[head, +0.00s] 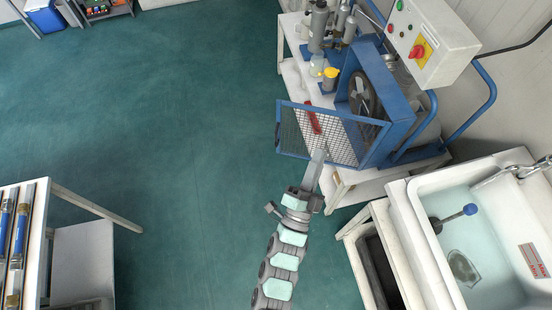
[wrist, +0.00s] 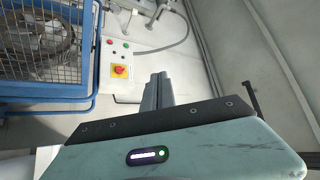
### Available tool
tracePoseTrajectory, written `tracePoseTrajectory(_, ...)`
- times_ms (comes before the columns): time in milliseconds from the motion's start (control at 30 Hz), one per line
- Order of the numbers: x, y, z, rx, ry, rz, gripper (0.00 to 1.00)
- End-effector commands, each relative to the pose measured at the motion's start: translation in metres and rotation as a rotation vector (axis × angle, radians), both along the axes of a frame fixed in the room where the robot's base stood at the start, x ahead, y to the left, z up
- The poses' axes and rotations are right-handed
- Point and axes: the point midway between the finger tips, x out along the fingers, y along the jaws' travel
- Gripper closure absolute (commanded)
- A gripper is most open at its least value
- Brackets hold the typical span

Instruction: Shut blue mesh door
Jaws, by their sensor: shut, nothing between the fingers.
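The blue mesh door (head: 345,140) stands swung open, out from the blue guard frame (head: 400,130) around a dark wheel (head: 362,97). Something long and red (head: 313,118) shows at the mesh, perhaps a handle. My gripper (head: 321,152) is shut and empty. Its tips overlap the door's lower part in the head view; I cannot tell whether they touch it. In the wrist view, blue-edged mesh (wrist: 40,45) fills the upper left with the wheel behind it. My shut fingers (wrist: 157,90) point up the picture, right of the mesh and apart from it there.
A control box (head: 432,35) with a red knob is on the wall above the guard. A white sink (head: 480,240) is at the right. Green floor (head: 170,120) left of the door is clear.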

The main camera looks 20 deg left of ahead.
Motion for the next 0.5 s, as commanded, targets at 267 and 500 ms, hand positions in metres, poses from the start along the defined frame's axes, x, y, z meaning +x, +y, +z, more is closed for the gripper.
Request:
tracePoseTrajectory(267,0.01,0.068,-0.181,0.296,0.314,0.286,1.0)
tracePoseTrajectory(500,0.0,0.11,-0.25,0.442,0.488,0.42,1.0)
